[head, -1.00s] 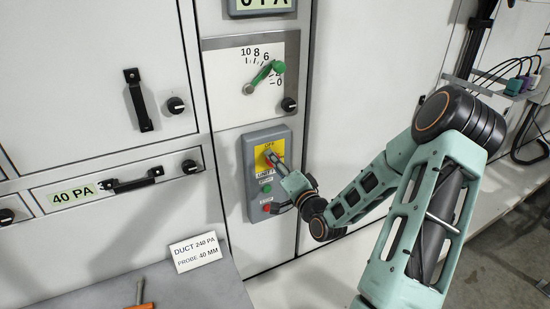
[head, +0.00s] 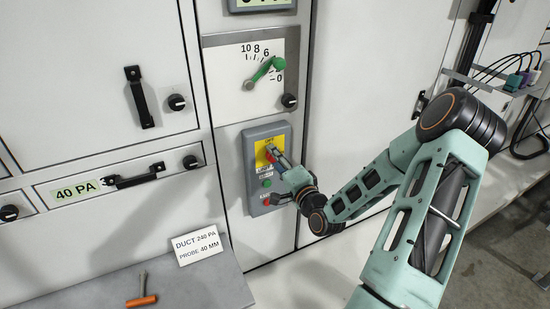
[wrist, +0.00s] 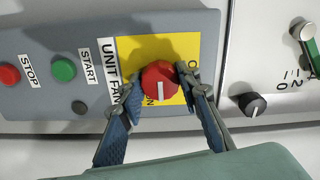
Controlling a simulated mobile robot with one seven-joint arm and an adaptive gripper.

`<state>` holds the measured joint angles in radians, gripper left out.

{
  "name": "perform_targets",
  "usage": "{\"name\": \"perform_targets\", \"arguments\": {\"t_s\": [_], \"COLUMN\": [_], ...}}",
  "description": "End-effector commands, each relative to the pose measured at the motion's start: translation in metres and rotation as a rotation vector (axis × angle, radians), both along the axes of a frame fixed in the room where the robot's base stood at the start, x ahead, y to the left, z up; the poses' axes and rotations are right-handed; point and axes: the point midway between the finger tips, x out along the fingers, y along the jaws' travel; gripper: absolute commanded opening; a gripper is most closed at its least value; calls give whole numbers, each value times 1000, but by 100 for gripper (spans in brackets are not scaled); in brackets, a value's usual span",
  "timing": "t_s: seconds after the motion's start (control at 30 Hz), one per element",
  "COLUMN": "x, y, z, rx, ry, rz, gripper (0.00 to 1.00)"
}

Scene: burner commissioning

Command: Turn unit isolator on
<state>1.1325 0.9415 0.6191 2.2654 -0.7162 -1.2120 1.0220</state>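The unit isolator is a red rotary knob (wrist: 159,83) on a yellow plate (wrist: 182,50); the plate also shows in the head view (head: 262,160). My gripper (wrist: 160,85) has one finger on each side of the knob, the tips at its edges, apparently closed on it. The knob's white mark points down in the wrist view. An OFF label shows above the knob in the head view.
On the same grey box are a green START button (wrist: 64,69) and a red STOP button (wrist: 9,74). A green-handled lever (head: 268,68) and a black knob (head: 290,101) sit above. A shelf below holds an orange-handled tool (head: 141,301) and a sign (head: 198,246).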

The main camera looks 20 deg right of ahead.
Motion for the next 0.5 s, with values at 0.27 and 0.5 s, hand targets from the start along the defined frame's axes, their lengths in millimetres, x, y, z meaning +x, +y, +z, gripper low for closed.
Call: {"name": "perform_targets", "arguments": {"t_s": [0.27, 0.5], "x": [0, -4], "y": [0, 0], "z": [0, 0], "rx": [0, 0], "ry": [1, 1], "rz": [0, 0], "gripper": [48, 48]}}
